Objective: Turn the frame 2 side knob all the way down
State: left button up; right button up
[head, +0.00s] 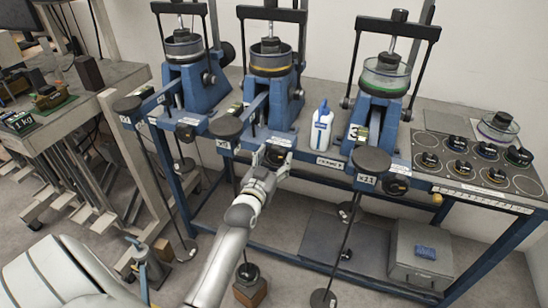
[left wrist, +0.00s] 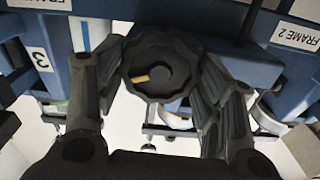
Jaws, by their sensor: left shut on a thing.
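Frame 2 is the middle blue lever frame (head: 283,113) on the bench in the head view. Its side knob (left wrist: 160,62) is black and ribbed, with a tan mark and a curved dark marking on its face. My left gripper (head: 272,157) comes up from below and is shut on this knob. In the left wrist view one finger of the gripper (left wrist: 155,90) is on each side of the knob. The knob is partly covered by the gripper in the head view. A "FRAME 2" label (left wrist: 296,35) shows upside down on the right of the wrist view. My right gripper is not in view.
Similar blue frames stand on the left (head: 200,88) and right (head: 383,110). A white bottle (head: 321,130) stands between the middle and right frames. Round black lever ends (head: 371,160) jut out in front. A plate with several black-knobbed weights (head: 480,165) is at the right.

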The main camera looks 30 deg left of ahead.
pick_arm(q)
jog(key=n+p, duration=0.1)
jog(key=n, duration=0.1)
jog(key=shift+n, duration=0.4)
jog(key=n+p, duration=0.1)
jog(key=n, duration=0.2)
jog(key=shift+n+p, duration=0.3)
jog(key=n, duration=0.2)
jog(key=shift+a+n+p, duration=0.1)
jog(key=shift+n+p, duration=0.2)
jog(key=n, duration=0.3)
jog(key=shift+n, duration=0.3)
jog(key=n, duration=0.3)
jog(key=shift+f+n, duration=0.15)
jog(key=shift+n, duration=0.25)
jog(key=n, duration=0.9)
jog(key=shift+f+n, duration=0.1)
jog(key=shift+n, duration=1.7)
